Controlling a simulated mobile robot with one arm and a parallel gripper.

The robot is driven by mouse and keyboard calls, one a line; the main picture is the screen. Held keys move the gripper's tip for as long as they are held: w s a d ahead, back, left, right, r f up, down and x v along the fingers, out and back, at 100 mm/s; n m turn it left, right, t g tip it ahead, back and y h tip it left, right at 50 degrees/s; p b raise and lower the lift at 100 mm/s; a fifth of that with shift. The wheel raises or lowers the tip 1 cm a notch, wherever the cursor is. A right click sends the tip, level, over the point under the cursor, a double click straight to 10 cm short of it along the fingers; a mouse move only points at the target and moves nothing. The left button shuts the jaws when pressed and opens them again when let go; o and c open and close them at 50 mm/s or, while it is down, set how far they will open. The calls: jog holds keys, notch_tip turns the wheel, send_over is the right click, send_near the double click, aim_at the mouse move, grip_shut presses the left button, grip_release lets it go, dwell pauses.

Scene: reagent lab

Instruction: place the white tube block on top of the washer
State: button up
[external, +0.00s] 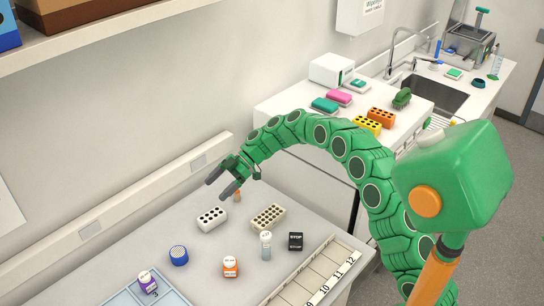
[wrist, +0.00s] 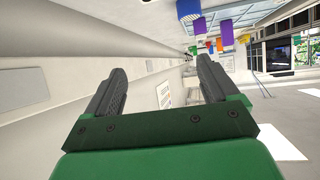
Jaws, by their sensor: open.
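The white tube block (external: 212,218) with dark holes lies on the near bench, left of a longer cream block with holes (external: 268,217). My gripper (external: 219,184) is open and empty, above the back of the bench; in the picture it is just above the white block and apart from it. In the wrist view my gripper (wrist: 158,84) has its fingers spread with nothing between them, and neither block shows there. The washer seems to be the white-topped unit (external: 290,104) beyond the near bench, though no label confirms it. My arm hides part of its front.
The unit's top holds a white device (external: 331,69), pink (external: 339,97), teal (external: 325,105), yellow (external: 367,125) and orange (external: 381,117) blocks. A blue-capped jar (external: 179,255), orange bottle (external: 230,267), clear vial (external: 266,246) and black box (external: 295,241) stand on the near bench.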

send_near(212, 215)
jog(key=x, duration=0.5)
jog(key=shift+a+f, duration=0.1)
jog(key=shift+x, duration=2.55)
jog(key=shift+s, duration=0.1)
